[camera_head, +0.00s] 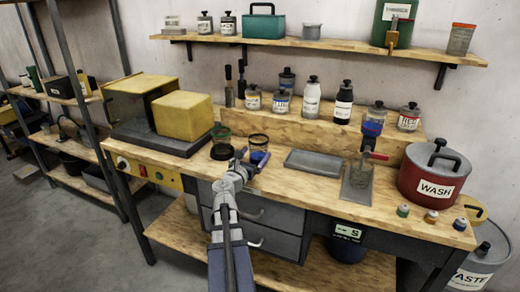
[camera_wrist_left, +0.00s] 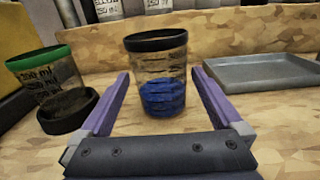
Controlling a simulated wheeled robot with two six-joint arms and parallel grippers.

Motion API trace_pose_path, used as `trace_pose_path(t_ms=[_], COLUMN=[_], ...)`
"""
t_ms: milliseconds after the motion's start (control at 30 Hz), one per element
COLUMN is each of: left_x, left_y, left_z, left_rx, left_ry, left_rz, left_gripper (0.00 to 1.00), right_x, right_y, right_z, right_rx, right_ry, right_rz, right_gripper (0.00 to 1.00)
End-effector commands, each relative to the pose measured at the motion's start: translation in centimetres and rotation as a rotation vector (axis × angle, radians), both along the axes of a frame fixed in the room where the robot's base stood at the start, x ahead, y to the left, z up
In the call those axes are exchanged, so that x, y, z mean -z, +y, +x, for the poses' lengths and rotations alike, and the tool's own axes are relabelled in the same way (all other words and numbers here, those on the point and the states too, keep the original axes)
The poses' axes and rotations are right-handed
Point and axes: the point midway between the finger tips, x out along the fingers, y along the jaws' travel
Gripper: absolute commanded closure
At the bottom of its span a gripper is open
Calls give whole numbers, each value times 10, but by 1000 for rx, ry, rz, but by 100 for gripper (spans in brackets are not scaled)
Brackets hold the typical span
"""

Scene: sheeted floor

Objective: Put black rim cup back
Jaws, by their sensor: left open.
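The black rim cup (camera_head: 258,142) is clear, with blue contents in its lower part. It stands upright on the wooden bench and also shows in the left wrist view (camera_wrist_left: 158,60). My left gripper (camera_head: 253,157) is open in front of it; in the left wrist view its two purple fingers (camera_wrist_left: 160,78) point forward on either side of the cup, and no finger visibly touches it. A green-rimmed cup (camera_wrist_left: 36,68) stands to the left. A dark round ring or dish (camera_head: 222,152) lies just in front of the green-rimmed cup. My right gripper is out of view.
A grey tray (camera_head: 313,162) lies right of the cup. A yellow-topped machine (camera_head: 182,112) stands to the left. A red WASH pot (camera_head: 433,175) stands at the right, near small coloured-top jars (camera_head: 431,216). Bottles line the raised ledge behind.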

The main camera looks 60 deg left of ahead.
Motion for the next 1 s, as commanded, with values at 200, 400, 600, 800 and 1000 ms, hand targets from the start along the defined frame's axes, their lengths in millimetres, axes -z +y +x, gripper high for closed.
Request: trace_pose_path(t_ms=[200,400,600,800,1000], left_x=[0,0,0,0,0], left_y=[-22,-29,-30,-29,-29], left_z=[-34,-47,-48,-48,-48], left_rx=[-2,0,0,0,0], left_ry=[0,0,0,0,0], left_rz=[0,0,0,0,0], left_gripper=[0,0,0,0,0], right_x=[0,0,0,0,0], right_y=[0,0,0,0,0], right_z=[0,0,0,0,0], right_rx=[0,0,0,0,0], right_ry=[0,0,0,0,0], right_rz=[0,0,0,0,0], right_gripper=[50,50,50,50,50])
